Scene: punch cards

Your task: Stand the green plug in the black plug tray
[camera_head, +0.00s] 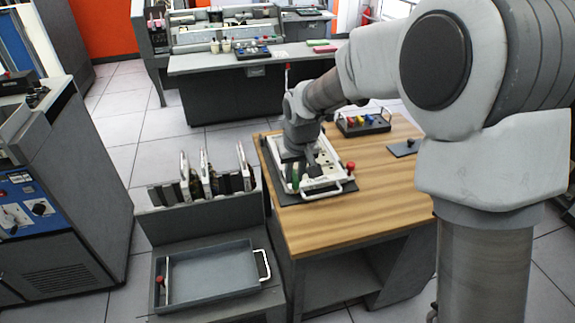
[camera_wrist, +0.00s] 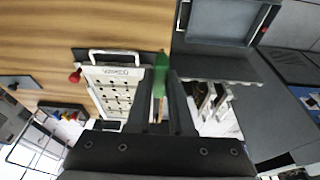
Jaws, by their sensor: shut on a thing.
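My gripper (camera_wrist: 160,85) is shut on the green plug (camera_wrist: 161,66), which shows between the two dark fingers in the wrist view. A bit of green, likely the plug (camera_head: 295,179), shows beside the gripper (camera_head: 303,172) in the head view. Both are over or beside the left side of the white plugboard (camera_head: 325,183). I cannot tell whether the plug touches the board. The black plug tray (camera_head: 346,134) stands farther back on the wooden table and holds several coloured plugs. It also shows in the wrist view (camera_wrist: 42,110); my gripper is away from it.
The white plugboard has rows of holes, a front handle and a red knob (camera_head: 350,166). The wooden table (camera_head: 375,205) is bare in front. A card rack (camera_head: 200,205) and an empty grey tray (camera_head: 212,291) stand left.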

